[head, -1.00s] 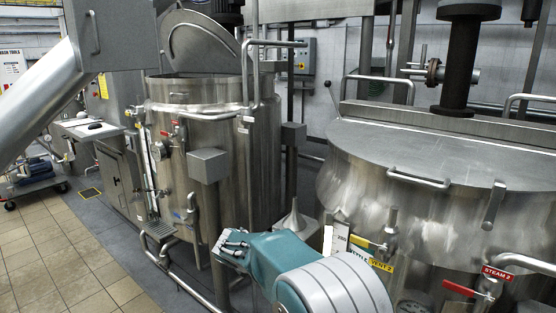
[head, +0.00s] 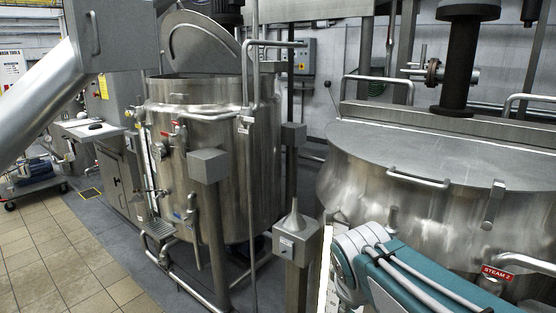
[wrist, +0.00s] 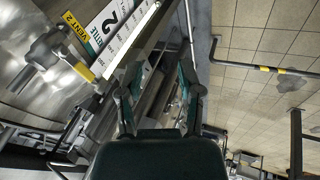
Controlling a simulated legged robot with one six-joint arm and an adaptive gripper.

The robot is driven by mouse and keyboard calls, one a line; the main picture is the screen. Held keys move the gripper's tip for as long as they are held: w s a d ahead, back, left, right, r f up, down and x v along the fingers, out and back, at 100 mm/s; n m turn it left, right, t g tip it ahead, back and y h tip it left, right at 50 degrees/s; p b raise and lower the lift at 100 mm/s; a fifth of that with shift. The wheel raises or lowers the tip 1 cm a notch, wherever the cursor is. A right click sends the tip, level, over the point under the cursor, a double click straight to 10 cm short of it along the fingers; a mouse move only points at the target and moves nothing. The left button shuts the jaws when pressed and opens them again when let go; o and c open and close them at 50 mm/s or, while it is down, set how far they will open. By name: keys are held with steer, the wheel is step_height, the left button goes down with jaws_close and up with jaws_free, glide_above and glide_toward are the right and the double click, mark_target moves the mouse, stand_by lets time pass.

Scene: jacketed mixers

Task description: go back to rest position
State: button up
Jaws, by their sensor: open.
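My gripper (wrist: 158,75) shows in the wrist view with its two dark fingers spread apart and nothing between them. In the head view my teal and white arm is at the lower right, in front of the right-hand kettle (head: 420,185). The gripper itself cannot be made out there. In the wrist view a white numbered scale strip (wrist: 112,25) and a yellow "VENT 2" tag (wrist: 77,48) lie beyond the fingers, to the upper left.
An open-lidded steel tank (head: 240,150) stands left of centre. A post with a grey box and cone top (head: 295,240) stands beside my arm. A red "STEAM 2" tag (head: 497,273) is on the right kettle. Tiled floor (head: 50,245) is clear at the left.

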steer(key=s+d+f+m+y, duration=0.1)
steer(key=s+d+f+m, duration=0.1)
steer(key=s+m, duration=0.6)
steer(key=s, duration=0.5)
steer(key=shift+s+y, duration=0.3)
